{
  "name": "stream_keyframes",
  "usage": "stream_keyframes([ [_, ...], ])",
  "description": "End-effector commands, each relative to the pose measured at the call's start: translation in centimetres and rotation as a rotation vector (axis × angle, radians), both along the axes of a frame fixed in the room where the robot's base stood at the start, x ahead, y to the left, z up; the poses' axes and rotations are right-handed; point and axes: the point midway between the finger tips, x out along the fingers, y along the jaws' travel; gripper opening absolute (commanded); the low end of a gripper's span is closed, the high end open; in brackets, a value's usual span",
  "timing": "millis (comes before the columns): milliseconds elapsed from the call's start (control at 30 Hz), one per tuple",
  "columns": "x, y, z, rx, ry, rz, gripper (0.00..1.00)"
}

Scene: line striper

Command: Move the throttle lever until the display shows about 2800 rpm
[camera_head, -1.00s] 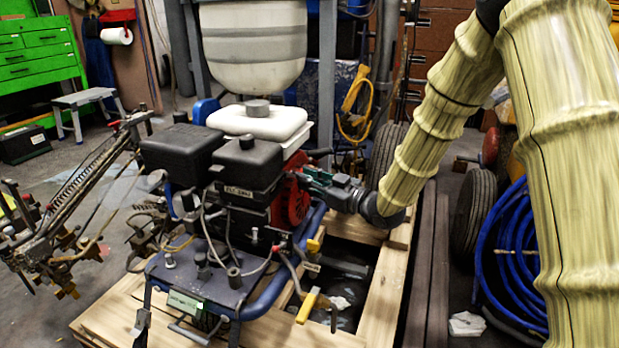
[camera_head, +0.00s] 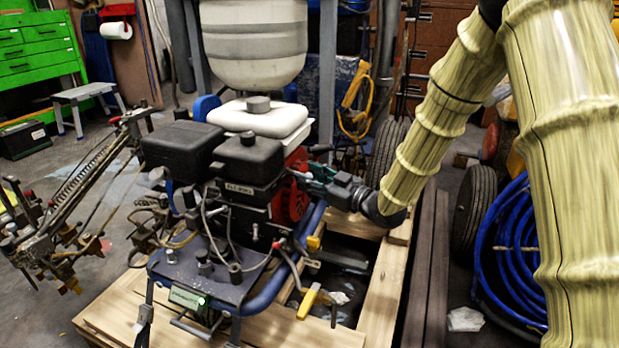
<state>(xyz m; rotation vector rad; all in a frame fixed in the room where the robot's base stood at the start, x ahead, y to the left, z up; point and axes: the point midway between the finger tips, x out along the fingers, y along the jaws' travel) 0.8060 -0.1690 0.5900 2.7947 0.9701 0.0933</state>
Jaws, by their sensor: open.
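The line striper's engine (camera_head: 245,178) stands in the middle, with black covers and a red housing. My gripper (camera_head: 303,176) is at the engine's right side, beside the red housing, pointing left. Its jaws are open, and its fingertips are small and partly lost against the engine. The throttle lever cannot be made out clearly; any lever between or behind my fingers is hidden. A small lit green display (camera_head: 187,298) is on the front of the machine's lower panel. Its digits are too small to read.
A red-tipped lever (camera_head: 277,245) and yellow handles (camera_head: 308,301) stand below my gripper. A white tank (camera_head: 254,45) rises behind the engine. A wooden pallet frame (camera_head: 375,295) lies under the machine. Wheels (camera_head: 473,207) and a blue hose coil (camera_head: 505,265) are at right.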

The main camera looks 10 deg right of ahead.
Motion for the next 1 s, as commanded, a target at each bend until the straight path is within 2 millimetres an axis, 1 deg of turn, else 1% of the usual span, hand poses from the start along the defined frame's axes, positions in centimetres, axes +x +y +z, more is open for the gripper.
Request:
stream_keyframes([
  [167, -1.9, -1.6, 0.1, 0.001, 0.0, -0.002, 0.4],
  [400, -5.4, -4.4, 0.0, 0.002, 0.001, -0.003, 0.4],
  [600, -7.7, -6.2, 0.0, 0.002, 0.0, -0.002, 0.4],
  [800, -8.8, -7.0, 0.0, 0.001, 0.001, 0.0, 0.4],
  [1000, -9.0, -7.1, 0.0, 0.001, 0.001, 0.0, 0.4],
])
